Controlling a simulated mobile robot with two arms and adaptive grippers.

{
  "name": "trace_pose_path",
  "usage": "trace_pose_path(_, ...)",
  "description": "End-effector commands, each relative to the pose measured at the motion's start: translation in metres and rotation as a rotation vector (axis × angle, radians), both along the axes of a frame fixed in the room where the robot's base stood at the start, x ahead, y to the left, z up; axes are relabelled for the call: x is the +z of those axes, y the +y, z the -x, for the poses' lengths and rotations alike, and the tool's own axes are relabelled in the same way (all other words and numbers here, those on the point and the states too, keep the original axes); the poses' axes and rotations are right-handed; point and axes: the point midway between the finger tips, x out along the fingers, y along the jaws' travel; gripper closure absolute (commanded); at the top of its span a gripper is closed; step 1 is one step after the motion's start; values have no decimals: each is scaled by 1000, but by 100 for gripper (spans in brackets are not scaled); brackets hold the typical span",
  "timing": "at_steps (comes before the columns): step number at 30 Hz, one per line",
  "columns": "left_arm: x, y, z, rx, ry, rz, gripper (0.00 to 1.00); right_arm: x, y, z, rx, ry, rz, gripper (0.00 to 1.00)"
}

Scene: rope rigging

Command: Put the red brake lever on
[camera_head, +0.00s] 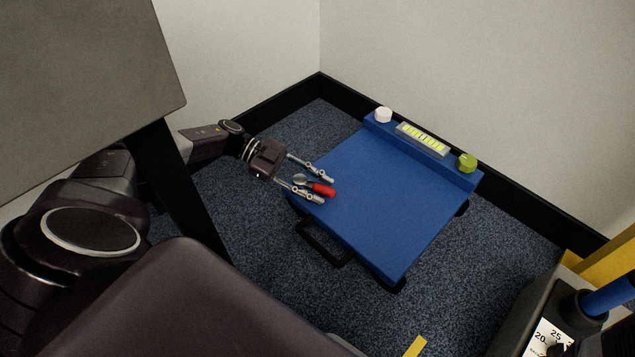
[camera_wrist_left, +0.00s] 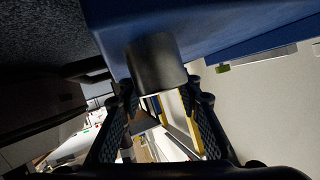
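The red brake lever (camera_head: 325,189) shows at the left edge of a low blue platform (camera_head: 375,205), joined to a grey round part (camera_head: 299,180). My left gripper (camera_head: 321,187) is open, with one finger on each side of the lever; I cannot tell whether they touch it. In the left wrist view, the open fingers (camera_wrist_left: 160,95) point at a dark grey cylinder (camera_wrist_left: 155,62) on the blue platform's side. The red of the lever does not show there. My right gripper is not in view.
The platform carries a white knob (camera_head: 383,115), a strip with yellow-green bars (camera_head: 422,139) and a green knob (camera_head: 467,162) along its back. A black handle (camera_head: 325,246) sticks out at its front left. Walls stand behind. A numbered dial (camera_head: 550,340) is at lower right.

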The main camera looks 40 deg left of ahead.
Motion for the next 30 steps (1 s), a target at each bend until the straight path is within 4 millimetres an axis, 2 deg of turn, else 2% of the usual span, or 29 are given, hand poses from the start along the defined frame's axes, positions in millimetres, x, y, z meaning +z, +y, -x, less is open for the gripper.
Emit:
trace_pose_path(11, 2, 6, 0, 4, -1, -2, 64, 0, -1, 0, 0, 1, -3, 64)
trace_pose_path(16, 12, 31, 6, 7, -1, -3, 64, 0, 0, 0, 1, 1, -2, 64)
trace_pose_path(24, 34, 85, 21, 6, -1, -2, 64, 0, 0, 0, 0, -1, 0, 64)
trace_pose_path(30, 41, 103, 26, 4, 0, -1, 64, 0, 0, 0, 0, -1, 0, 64)
